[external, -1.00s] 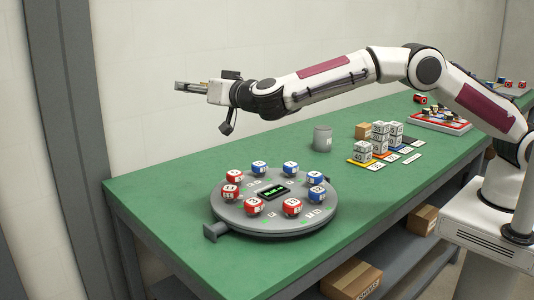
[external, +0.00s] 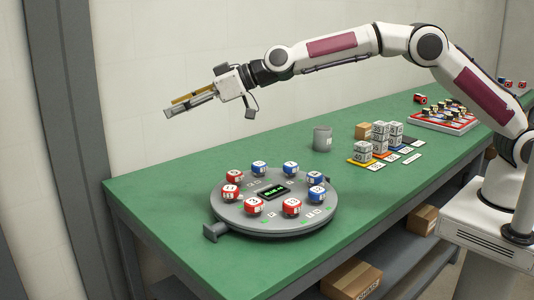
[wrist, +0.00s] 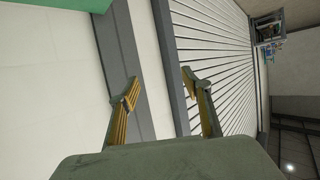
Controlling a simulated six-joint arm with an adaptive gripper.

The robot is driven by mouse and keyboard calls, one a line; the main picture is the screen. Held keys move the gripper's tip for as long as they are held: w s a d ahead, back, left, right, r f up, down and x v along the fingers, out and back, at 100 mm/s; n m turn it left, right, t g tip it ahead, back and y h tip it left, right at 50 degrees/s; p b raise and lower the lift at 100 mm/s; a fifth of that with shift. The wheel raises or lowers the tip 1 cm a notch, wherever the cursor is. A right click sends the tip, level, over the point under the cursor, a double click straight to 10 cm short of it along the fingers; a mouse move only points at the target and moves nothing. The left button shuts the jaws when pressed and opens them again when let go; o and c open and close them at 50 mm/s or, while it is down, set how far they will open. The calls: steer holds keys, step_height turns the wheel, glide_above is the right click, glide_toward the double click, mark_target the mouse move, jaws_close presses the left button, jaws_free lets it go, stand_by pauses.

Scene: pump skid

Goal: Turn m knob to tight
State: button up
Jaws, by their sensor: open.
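A round grey turntable (external: 275,228) stands on the green bench, with several red and blue numbered knob-like blocks in a ring. They include a red one at the front (external: 253,207), a red one at front right (external: 292,207) and a blue one at right (external: 316,194). I cannot tell which, if any, is the m knob. A small lit display (external: 274,192) is at the centre. My gripper (external: 175,107) is open and empty, high above and to the left of the turntable. Its two fingers also show apart in the wrist view (wrist: 160,88).
A grey block-shaped handle (external: 213,232) sticks out at the turntable's front left. A grey cup (external: 322,138), a cardboard box (external: 363,130), stacked grey cubes (external: 380,142) and a red-edged tray (external: 440,122) stand further right on the green bench (external: 160,190). The bench's left end is clear.

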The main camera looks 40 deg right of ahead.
steer(key=s+d+f+n+g+h, duration=0.1)
steer(key=s+d+f+g+h, duration=0.3)
steer(key=f, duration=0.5)
steer(key=g+h, duration=0.2)
steer(key=h, duration=0.1)
glide_toward(230, 188)
steer(key=shift+w+f+m, duration=0.1)
steer(key=shift+f+m, duration=0.3)
steer(key=shift+f, duration=0.1)
steer(key=shift+x, duration=3.8)
steer(key=shift+a, duration=0.15)
steer(key=c, duration=1.1)
